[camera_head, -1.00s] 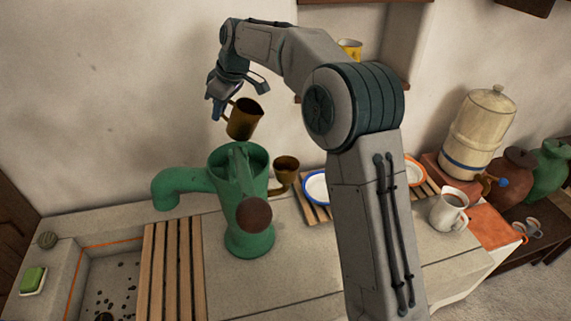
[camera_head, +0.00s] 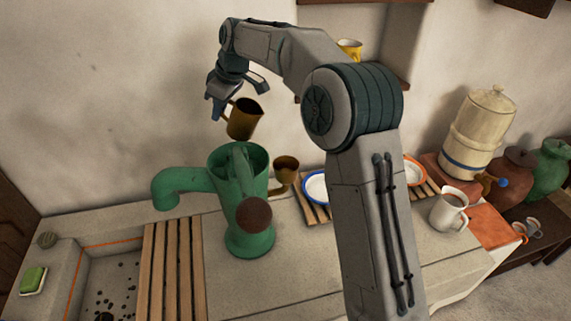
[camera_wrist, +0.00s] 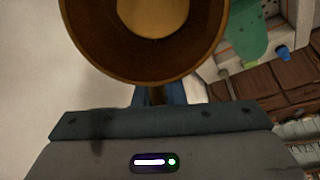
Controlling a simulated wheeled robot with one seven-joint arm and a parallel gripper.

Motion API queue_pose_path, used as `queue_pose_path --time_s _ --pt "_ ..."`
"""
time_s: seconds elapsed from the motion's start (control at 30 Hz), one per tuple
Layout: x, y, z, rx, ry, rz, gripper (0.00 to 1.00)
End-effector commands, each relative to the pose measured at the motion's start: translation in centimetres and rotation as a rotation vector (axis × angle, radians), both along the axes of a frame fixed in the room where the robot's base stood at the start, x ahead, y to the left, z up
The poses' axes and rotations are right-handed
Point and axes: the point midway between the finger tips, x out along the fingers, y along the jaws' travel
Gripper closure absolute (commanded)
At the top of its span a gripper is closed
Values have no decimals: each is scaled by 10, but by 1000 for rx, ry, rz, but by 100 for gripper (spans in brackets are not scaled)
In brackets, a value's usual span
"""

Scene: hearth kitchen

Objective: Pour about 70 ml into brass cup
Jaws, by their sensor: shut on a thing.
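My gripper (camera_head: 219,106) is shut on the handle of a brass jug (camera_head: 243,119) and holds it in the air above the counter, near the wall. The jug is tilted a little, its mouth toward the right. In the wrist view the jug (camera_wrist: 88,45) fills the top, with a lighter brown round area inside; I cannot tell whether this is liquid or the bottom. A brass cup (camera_head: 286,168) stands upright on the counter, below and to the right of the jug. The green pump partly hides it. No stream between jug and cup is visible.
The green pump (camera_head: 248,241) stands in front of the cup, close below the jug. A blue-rimmed white plate (camera_head: 315,187) on a slatted rack is right of the cup. A white mug (camera_head: 447,213) with dark contents is farther right. A sink with a wooden slatted board (camera_head: 172,270) lies left.

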Motion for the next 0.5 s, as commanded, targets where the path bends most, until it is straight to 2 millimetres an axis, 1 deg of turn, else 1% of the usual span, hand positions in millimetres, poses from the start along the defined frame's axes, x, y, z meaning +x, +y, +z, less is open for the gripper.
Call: queue_pose_path --time_s 0.17,0.5 --pt "2 6 -4 -42 16 1 100" --pt "7 18 -18 -191 75 0 100"
